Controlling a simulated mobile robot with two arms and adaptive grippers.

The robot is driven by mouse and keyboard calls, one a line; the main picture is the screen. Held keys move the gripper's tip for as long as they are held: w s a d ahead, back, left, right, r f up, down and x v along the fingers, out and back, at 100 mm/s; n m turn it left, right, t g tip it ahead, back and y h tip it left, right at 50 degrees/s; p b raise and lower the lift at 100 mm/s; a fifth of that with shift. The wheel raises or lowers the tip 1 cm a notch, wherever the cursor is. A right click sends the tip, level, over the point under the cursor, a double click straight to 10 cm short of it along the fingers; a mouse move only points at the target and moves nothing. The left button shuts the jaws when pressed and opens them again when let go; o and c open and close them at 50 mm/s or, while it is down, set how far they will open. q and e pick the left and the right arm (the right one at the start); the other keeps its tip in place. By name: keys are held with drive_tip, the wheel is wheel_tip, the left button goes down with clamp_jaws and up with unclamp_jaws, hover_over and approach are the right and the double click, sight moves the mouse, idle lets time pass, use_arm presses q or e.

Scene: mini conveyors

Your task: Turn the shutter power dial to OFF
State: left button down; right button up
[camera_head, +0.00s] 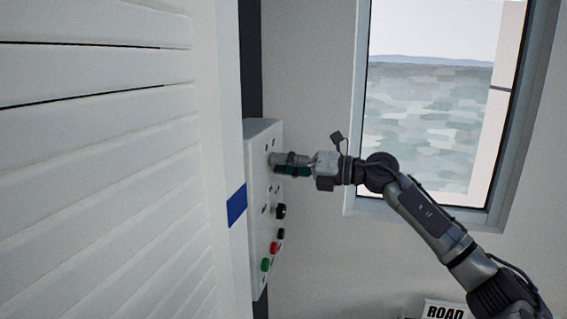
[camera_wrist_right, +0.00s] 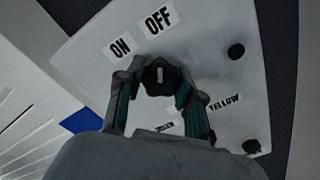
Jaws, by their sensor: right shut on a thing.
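The white control panel (camera_head: 262,215) is mounted on the wall beside the shutter. The dark shutter power dial (camera_wrist_right: 160,79) shows in the wrist view, with the ON label (camera_wrist_right: 120,47) at its upper left and the OFF label (camera_wrist_right: 158,20) above it. A short white mark on the dial stands upright in the picture, roughly in line with OFF. My right gripper (camera_wrist_right: 161,88) is shut on the dial, one finger on each side. In the head view my right gripper (camera_head: 283,163) is at the panel's upper part and hides the dial. My left gripper is not in view.
Below on the panel are a black knob (camera_head: 281,211), a red button (camera_head: 274,247) and a green button (camera_head: 265,264). The white slatted shutter (camera_head: 100,150) fills the left. A window (camera_head: 430,110) is behind my right arm. A sign reading ROAD (camera_head: 444,312) is at the bottom.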

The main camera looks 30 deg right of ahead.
drive_tip(key=shift+d+r, duration=0.1)
idle(0.3)
drive_tip(key=o, duration=1.2)
drive_tip(key=shift+c, duration=0.2)
drive_tip(key=v, duration=1.2)
